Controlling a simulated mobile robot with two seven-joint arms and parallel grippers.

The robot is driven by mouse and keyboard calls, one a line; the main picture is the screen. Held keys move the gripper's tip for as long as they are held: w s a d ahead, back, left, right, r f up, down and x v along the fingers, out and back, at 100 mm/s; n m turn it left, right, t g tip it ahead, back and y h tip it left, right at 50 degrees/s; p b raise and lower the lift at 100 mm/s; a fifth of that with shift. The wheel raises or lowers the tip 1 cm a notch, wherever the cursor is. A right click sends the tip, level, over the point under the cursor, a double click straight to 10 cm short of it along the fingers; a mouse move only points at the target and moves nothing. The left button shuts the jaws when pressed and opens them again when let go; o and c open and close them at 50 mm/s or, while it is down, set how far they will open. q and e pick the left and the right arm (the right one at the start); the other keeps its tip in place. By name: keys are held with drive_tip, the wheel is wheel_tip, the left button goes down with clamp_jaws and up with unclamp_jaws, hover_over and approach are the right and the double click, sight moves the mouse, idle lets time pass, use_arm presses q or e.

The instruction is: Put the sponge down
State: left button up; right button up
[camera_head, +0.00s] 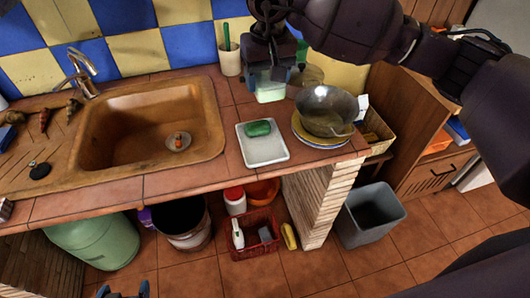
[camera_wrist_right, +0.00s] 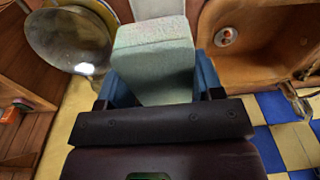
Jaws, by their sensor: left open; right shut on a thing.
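The pale green sponge (camera_head: 270,92) is in my right gripper (camera_head: 270,76), in the head view, above the tiled counter behind a white tray. The sponge also shows in the right wrist view (camera_wrist_right: 155,55), between the blue fingers of the right gripper (camera_wrist_right: 155,90), which is shut on it. Whether the sponge touches the counter I cannot tell. My left gripper (camera_head: 124,290) is open and empty at the bottom edge of the head view, low in front of the counter; only its tips show.
The white tray (camera_head: 263,154) holds a green soap bar (camera_head: 258,128). A brown sink (camera_head: 140,105) is to the left. A utensil cup (camera_head: 229,60) stands at the wall. Bare tiles lie between sink and tray.

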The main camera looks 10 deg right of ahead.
drive_tip(key=shift+w+a+r, duration=0.2)
drive_tip(key=shift+w+a, duration=0.1)
drive_tip(key=shift+w, duration=0.2)
drive_tip(key=shift+w+d+f+m+t, duration=0.15)
drive_tip(key=shift+d+f+m+t, duration=0.2)
drive_tip(key=shift+f, duration=10)
use_arm(q)
drive_tip(key=shift+r, duration=0.2)
drive_tip(key=shift+f, duration=0.15)
use_arm(e)
drive_tip(key=shift+f, duration=0.1)
use_arm(q)
drive_tip(key=shift+s+f+b, duration=0.4)
drive_tip(key=shift+f+b, duration=0.05)
drive_tip(key=shift+f, duration=0.25)
use_arm(e)
drive_tip(key=shift+f, duration=0.55)
drive_tip(key=o, duration=1)
drive_tip(key=shift+c, duration=0.2)
use_arm(q)
drive_tip(key=shift+w, duration=0.1)
